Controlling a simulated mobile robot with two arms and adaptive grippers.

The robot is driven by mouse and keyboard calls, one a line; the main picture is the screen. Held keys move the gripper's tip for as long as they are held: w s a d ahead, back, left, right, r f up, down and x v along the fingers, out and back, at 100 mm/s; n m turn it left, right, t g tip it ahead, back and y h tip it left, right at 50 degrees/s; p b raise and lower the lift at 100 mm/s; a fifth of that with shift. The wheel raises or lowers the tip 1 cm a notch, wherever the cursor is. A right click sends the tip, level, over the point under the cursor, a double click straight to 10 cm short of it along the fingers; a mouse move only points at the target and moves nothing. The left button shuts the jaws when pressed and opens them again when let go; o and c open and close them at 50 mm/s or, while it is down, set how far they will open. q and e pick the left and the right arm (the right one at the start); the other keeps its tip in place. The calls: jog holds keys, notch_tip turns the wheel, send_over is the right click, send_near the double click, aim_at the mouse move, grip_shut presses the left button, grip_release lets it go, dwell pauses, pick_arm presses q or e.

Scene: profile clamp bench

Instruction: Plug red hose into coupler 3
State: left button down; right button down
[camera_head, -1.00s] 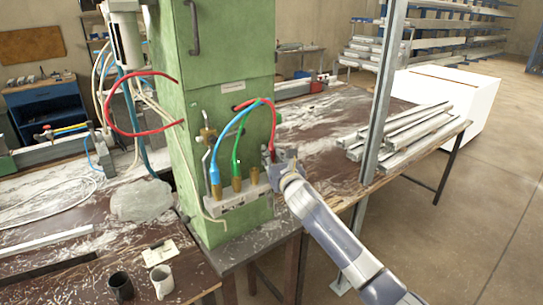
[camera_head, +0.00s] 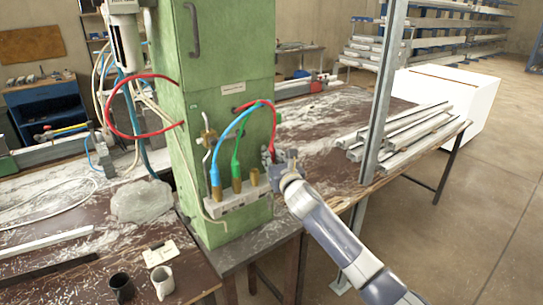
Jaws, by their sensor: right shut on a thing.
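The red hose (camera_head: 271,118) comes out of the front of the green cabinet (camera_head: 224,60), arches over and hangs down to my right gripper (camera_head: 271,160). The gripper is shut on its lower end, at the right end of the coupler block (camera_head: 232,203). The blue hose (camera_head: 215,172) runs down to the block's left coupler, and the green hose (camera_head: 236,165) to a brass coupler (camera_head: 237,186) right of it. Another brass coupler (camera_head: 254,177) stands further right with no hose in it. The hose tip is hidden by the gripper. My left gripper is out of view.
A dark cup (camera_head: 121,287) and a white cup (camera_head: 162,281) stand on the bench at the lower left. A metal post (camera_head: 383,100) rises right of my arm, with metal profiles (camera_head: 405,130) stacked behind it. A red cable loop (camera_head: 108,110) hangs at the cabinet's left.

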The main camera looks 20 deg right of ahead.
aim_at(272, 145)
jog(key=shift+r, duration=0.55)
jog(key=shift+r+p, duration=0.15)
jog(key=shift+p, duration=0.25)
jog(key=shift+r, duration=0.1)
jog(key=shift+r+p, duration=1.1)
jog(key=shift+p, duration=0.1)
jog(key=shift+s, duration=0.15)
jog(key=s+d+p, duration=0.2)
jog(key=s+p, duration=0.2)
jog(key=s, duration=0.3)
jog(key=shift+d, duration=0.3)
dwell(0.3)
